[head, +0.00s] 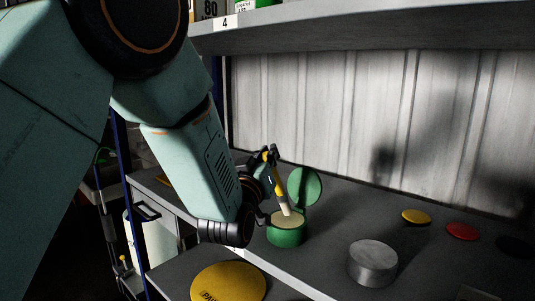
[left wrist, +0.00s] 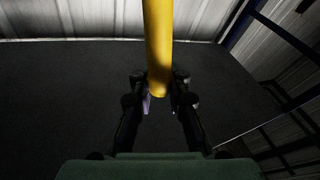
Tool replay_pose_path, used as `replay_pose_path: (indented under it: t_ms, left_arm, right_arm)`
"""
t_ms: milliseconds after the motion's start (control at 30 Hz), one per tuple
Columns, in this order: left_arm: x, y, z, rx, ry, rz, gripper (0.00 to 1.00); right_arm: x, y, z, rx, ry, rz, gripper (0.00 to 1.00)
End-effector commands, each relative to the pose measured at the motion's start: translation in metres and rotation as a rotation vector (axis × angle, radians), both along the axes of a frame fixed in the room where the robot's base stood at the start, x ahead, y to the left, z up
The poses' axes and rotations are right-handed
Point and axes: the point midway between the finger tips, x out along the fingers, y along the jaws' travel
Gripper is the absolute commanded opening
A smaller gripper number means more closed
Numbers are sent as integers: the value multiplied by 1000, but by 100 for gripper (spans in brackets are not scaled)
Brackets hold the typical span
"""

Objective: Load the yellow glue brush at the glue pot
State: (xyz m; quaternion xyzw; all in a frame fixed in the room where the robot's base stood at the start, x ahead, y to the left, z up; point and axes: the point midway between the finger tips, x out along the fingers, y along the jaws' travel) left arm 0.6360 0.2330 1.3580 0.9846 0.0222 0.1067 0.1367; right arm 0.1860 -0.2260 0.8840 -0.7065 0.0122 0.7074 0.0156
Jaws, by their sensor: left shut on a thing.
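The yellow glue brush (head: 280,190) is held by my left gripper (head: 269,178), which is shut on its handle. The brush is slightly tilted, with its pale bristle end down at the mouth of the green glue pot (head: 286,236). Cream-coloured glue (head: 284,221) shows in the pot, and the bristle end appears to meet it; its depth is unclear. The pot's round green lid (head: 306,186) stands open behind. In the left wrist view the yellow handle (left wrist: 158,45) runs between the fingers of my left gripper (left wrist: 159,95). My right gripper is not in view.
A grey metal cylinder (head: 372,263) stands right of the pot. A yellow disc with lettering (head: 228,283) lies in front. Small yellow (head: 416,216), red (head: 462,231) and dark discs lie at right. An upper shelf (head: 370,30) overhangs, and a corrugated wall closes the back.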

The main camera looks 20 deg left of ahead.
Motion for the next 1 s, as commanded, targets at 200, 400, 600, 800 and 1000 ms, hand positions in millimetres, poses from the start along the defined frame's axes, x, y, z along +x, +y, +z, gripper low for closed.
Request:
replay_pose_path:
  t_ms: [200,400,600,800,1000]
  left_arm:
    - [0,0,1,0,0,0,0]
    - [0,0,1,0,0,0,0]
    - [0,0,-1,0,0,0,0]
    - [0,0,-3,0,0,0,0]
    - [0,0,-5,0,0,0,0]
  right_arm:
    - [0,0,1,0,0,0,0]
    - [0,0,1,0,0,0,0]
    - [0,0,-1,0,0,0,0]
    - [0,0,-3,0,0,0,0]
    - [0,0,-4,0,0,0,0]
